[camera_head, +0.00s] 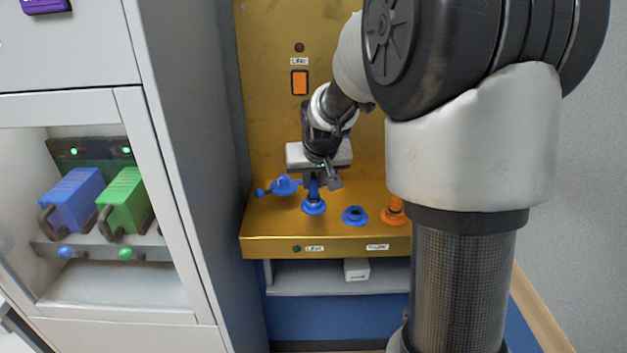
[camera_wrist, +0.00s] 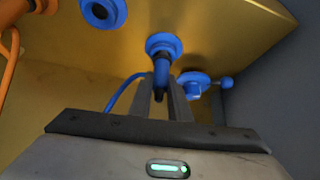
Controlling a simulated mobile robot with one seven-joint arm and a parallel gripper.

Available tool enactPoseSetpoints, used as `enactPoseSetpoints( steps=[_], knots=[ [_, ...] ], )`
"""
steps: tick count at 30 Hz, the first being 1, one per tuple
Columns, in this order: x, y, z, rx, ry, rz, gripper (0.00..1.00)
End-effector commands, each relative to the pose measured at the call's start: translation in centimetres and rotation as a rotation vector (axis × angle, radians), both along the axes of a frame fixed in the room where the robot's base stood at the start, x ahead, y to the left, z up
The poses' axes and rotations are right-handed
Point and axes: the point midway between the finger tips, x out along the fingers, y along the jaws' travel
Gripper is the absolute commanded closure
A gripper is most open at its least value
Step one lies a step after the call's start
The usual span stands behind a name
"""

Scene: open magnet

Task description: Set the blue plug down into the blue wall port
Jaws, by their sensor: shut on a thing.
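My gripper (camera_head: 316,176) is over the gold ledge in the head view, pointing down. Its two fingers (camera_wrist: 164,98) are shut on the blue plug (camera_head: 314,190), which also shows between them in the wrist view (camera_wrist: 161,82). The plug is upright at the left blue port (camera_head: 314,208), a round flange on the ledge. The plug's lower end meets this port, but how deep it sits I cannot tell. A second blue port (camera_head: 355,215), open and empty, lies just to the right. It also shows in the wrist view (camera_wrist: 103,12). A blue cable (camera_wrist: 122,92) runs beside the fingers.
A blue valve-like fitting with a knob (camera_head: 282,186) stands close left of the plug. An orange plug (camera_head: 394,207) sits in an orange port to the right. The gold back panel (camera_head: 270,110) rises behind. A grey cabinet (camera_head: 185,150) flanks the left side.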

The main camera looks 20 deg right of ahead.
Motion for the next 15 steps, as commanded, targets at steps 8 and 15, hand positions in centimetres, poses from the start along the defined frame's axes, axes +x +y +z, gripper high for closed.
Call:
enactPoseSetpoints(
  steps=[8,15],
  knots=[
    [0.01,0.01,-0.12,0.000,-0.001,0.000,1.00],
    [0.01,0.01,-0.61,0.000,-0.001,0.000,1.00]
  ],
)
